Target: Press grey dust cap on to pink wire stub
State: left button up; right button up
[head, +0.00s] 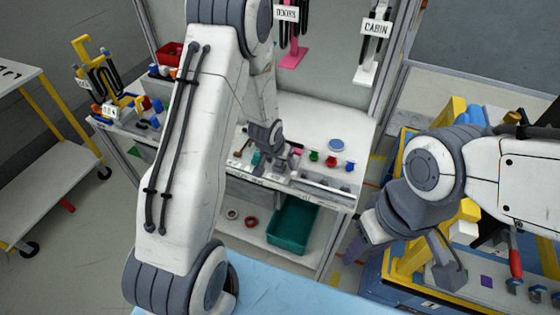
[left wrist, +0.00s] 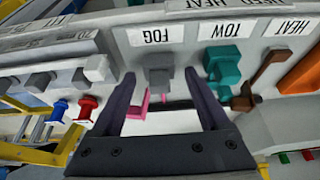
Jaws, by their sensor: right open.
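A grey block-shaped cap (left wrist: 158,76) sits under the FOG label in the left wrist view, between and beyond my left fingertips. A thin pink wire stub (left wrist: 163,98) shows just below it. I cannot tell whether the cap is fully seated on the stub. My left gripper (left wrist: 160,77) is open, with a gap between each finger and the cap. In the head view my left gripper (head: 270,140) is over the bench and small, and the cap cannot be made out. My right gripper (head: 402,257) is open and empty, away at the right.
A teal cap (left wrist: 222,66) is beside the grey one under the TOW label, with a brown part (left wrist: 258,78) beyond it. Red (left wrist: 87,107) and blue (left wrist: 57,110) knobs lie to the left. A green bin (head: 293,224) stands on the lower shelf.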

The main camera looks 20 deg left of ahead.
pick_arm(q)
jog(key=p+v, duration=0.3)
jog(key=v, duration=0.7)
jog(key=shift+r+p, duration=0.2)
jog(key=shift+p, duration=0.2)
jog(key=shift+s, duration=0.15)
